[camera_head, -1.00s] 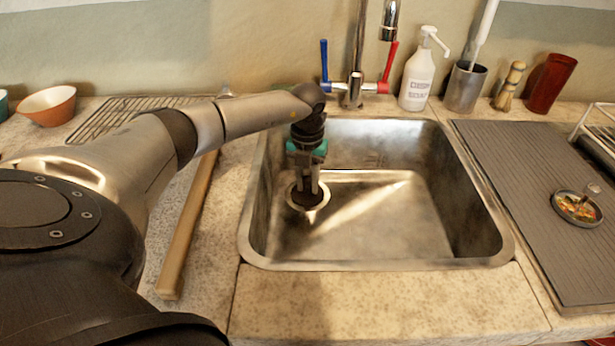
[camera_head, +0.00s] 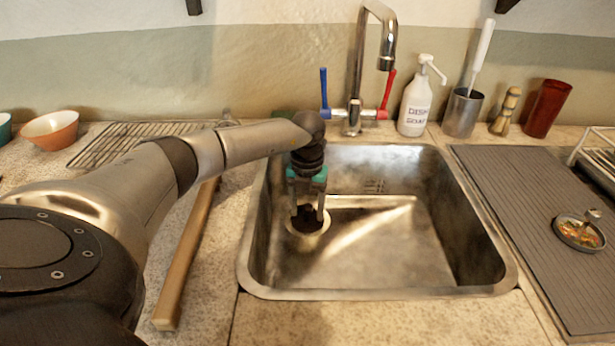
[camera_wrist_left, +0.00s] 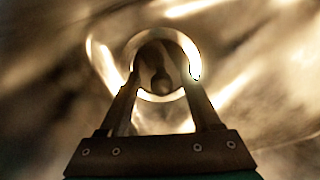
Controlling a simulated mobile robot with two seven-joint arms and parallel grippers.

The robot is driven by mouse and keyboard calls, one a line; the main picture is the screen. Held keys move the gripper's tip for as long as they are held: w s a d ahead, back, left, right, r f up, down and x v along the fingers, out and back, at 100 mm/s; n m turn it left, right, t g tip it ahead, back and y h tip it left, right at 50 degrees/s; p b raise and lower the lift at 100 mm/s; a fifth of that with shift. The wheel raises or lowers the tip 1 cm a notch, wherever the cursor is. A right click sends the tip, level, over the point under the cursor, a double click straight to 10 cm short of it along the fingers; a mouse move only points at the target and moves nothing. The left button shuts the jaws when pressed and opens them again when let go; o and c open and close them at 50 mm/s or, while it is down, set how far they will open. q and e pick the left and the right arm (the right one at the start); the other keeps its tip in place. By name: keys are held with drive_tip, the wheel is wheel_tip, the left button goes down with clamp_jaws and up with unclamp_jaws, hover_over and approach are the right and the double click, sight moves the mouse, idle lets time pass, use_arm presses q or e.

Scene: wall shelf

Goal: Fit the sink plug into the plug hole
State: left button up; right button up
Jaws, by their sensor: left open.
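The sink plug (camera_wrist_left: 158,76) is a dark disc with a small knob, inside the bright metal ring of the plug hole (camera_wrist_left: 186,42) in the left wrist view. I cannot tell how deep or how level it sits. In the head view the dark plug (camera_head: 307,217) shows between my fingers, with the pale plug hole ring (camera_head: 309,241) around and below it. My left gripper (camera_head: 307,212) points down into the sink's left side. Its fingers are apart, one on either side of the knob, and do not appear to touch it. My right gripper is out of view.
The steel sink (camera_head: 400,225) has high walls around the gripper. The faucet (camera_head: 355,90) stands behind it, with a soap bottle (camera_head: 415,105) and steel cup (camera_head: 463,113) to its right. A wooden bar (camera_head: 186,255) lies left of the sink; a ridged drainboard (camera_head: 515,220) lies right.

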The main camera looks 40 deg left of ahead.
sight(307, 205)
use_arm(q)
wheel_tip(307, 205, up, 7)
drive_tip(key=shift+r+p, duration=0.15)
drive_tip(key=shift+p, duration=0.95)
wheel_tip(307, 205, up, 8)
drive_tip(key=p, duration=0.2)
drive_tip(key=shift+f, duration=0.2)
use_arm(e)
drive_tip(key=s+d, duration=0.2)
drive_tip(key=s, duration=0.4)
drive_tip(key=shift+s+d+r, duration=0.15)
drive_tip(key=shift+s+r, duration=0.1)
